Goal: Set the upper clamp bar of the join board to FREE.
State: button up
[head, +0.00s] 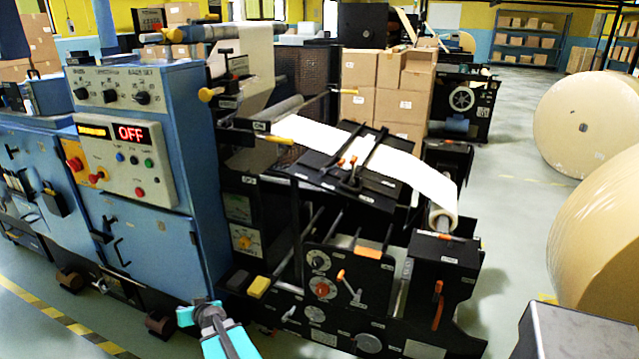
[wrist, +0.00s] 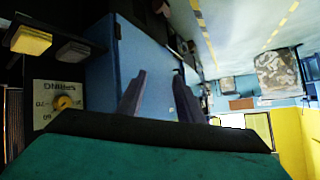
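The join board (head: 312,168) is the black sloped plate in the middle of the head view, with the white paper web (head: 395,165) running across it. Two dark bars cross the web there; the upper clamp bar (head: 378,146) seems to be the right-hand one, but I cannot be sure. Small orange-tipped levers (head: 352,161) stand by the bars. No FREE marking is readable. My gripper (wrist: 158,92) shows two dark fingers apart with nothing between them in the wrist view. In the head view my teal arm is at the bottom, well below and left of the board.
The blue cabinet (head: 130,150) with an OFF display stands left of the board. A yellow block (head: 259,287) lies low near my arm. An orange-handled knob panel (head: 335,290) is below the board.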

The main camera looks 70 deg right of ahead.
jog(key=s+d+r+m+h+p, duration=0.1)
jog(key=s+d+r+m+h, duration=0.15)
jog(key=d+r, duration=0.5)
jog(key=s+d+r+m+h+p, duration=0.1)
jog(key=s+d+r+h, duration=0.15)
jog(key=d+r, duration=0.55)
jog(key=m+g+h+p, duration=0.4)
jog(key=m+g+h, duration=0.5)
jog(key=m, duration=0.1)
send_near(339, 166)
jog(key=a, duration=0.2)
jog(key=shift+w+d+p, duration=0.15)
jog(key=shift+d+p, duration=0.1)
jog(key=shift+d, duration=2.05)
jog(key=shift+w+d+p, duration=0.15)
jog(key=shift+d+p, duration=0.1)
jog(key=shift+d, duration=2.05)
jog(key=shift+w+d+p, duration=0.15)
jog(key=shift+d+p, duration=0.1)
jog(key=shift+d, duration=2.05)
